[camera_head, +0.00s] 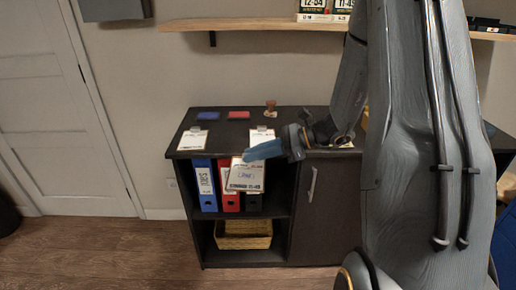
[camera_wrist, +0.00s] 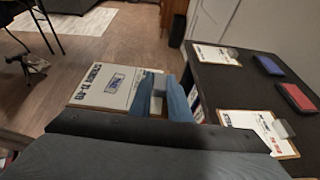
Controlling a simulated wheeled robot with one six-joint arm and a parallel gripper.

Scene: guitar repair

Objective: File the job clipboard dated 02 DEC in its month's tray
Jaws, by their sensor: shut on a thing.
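My gripper (camera_head: 264,150) is shut on a clipboard (camera_head: 246,176) at its clip end and holds it in front of the dark cabinet, below the top's front edge. In the wrist view the clipboard (camera_wrist: 108,88) shows a white sheet with a blue boxed stamp beside the blue fingers (camera_wrist: 173,98). Its date is too small to read. Two more clipboards lie on the cabinet top: a left one (camera_head: 193,138) and a right one (camera_head: 262,133), partly behind my gripper. Their dates are also unreadable. I cannot make out any month tray.
The cabinet top (camera_head: 225,150) also carries a blue pad (camera_head: 208,115), a red pad (camera_head: 239,114) and a small brown stamp (camera_head: 271,106). Binders (camera_head: 205,186) stand on the upper shelf, a basket (camera_head: 243,236) below. A wall shelf (camera_head: 260,25) hangs above.

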